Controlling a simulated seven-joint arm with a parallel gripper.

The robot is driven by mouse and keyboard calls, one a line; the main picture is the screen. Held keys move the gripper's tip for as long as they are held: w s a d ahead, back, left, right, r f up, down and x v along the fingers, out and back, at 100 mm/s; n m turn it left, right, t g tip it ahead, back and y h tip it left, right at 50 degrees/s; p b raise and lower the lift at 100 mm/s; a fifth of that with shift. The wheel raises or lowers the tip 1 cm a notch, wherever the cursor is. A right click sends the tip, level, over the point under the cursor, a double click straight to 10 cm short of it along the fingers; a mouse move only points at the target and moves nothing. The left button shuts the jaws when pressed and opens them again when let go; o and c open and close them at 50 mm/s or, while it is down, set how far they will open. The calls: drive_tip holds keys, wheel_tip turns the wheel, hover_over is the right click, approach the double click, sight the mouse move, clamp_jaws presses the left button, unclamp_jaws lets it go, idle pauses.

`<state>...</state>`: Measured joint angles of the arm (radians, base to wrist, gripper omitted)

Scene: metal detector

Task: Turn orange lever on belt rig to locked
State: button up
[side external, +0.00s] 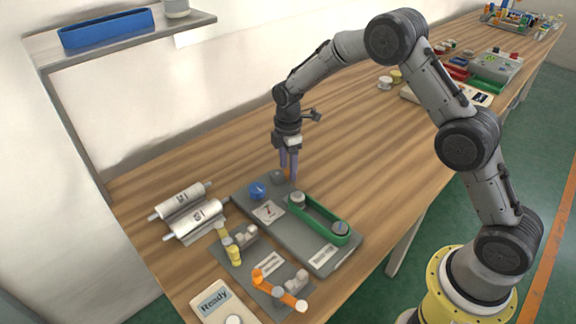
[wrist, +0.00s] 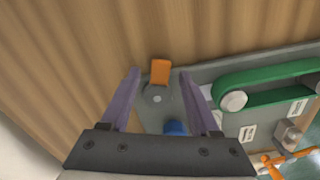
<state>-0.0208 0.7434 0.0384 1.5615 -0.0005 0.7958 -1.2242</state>
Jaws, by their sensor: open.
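The belt rig is a grey plate (side external: 245,194) with a green belt (side external: 318,220) around two rollers and a blue knob (side external: 257,190). Its orange lever (wrist: 160,71) shows in the wrist view at the plate's edge, above a grey pivot, pointing away from the blue knob (wrist: 175,128). In the side view my gripper (side external: 288,172) is at that corner and mostly hides the lever. In the wrist view the purple fingers of my gripper (wrist: 160,76) are apart, with the lever between them in the picture. I cannot tell whether either finger touches it.
Beside the rig stand a yellow-handled fitting (side external: 234,250), an orange-handled fitting (side external: 278,290), white rollers (side external: 195,217) and a "Ready" panel (side external: 214,299). A shelf with a blue tray (side external: 107,29) hangs at upper left. The wooden table behind the gripper is mostly clear.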

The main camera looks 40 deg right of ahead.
clamp_jaws()
idle(0.4)
drive_tip(key=m, duration=0.3)
drive_tip(key=shift+s+a, duration=0.2)
drive_tip(key=shift+s, duration=0.15)
drive_tip(key=m, duration=0.3)
drive_tip(key=shift+s+a+m, duration=0.3)
drive_tip(key=shift+s+a, duration=0.1)
drive_tip(key=m, duration=0.3)
drive_tip(key=shift+s+a+m, duration=0.2)
drive_tip(key=shift+a+m, duration=0.1)
drive_tip(key=shift+a, duration=0.1)
drive_tip(key=shift+s+a+m, duration=0.1)
drive_tip(key=shift+a+m, duration=0.15)
drive_tip(key=shift+m, duration=0.65)
drive_tip(key=shift+a+m, duration=0.25)
drive_tip(key=shift+m, duration=0.65)
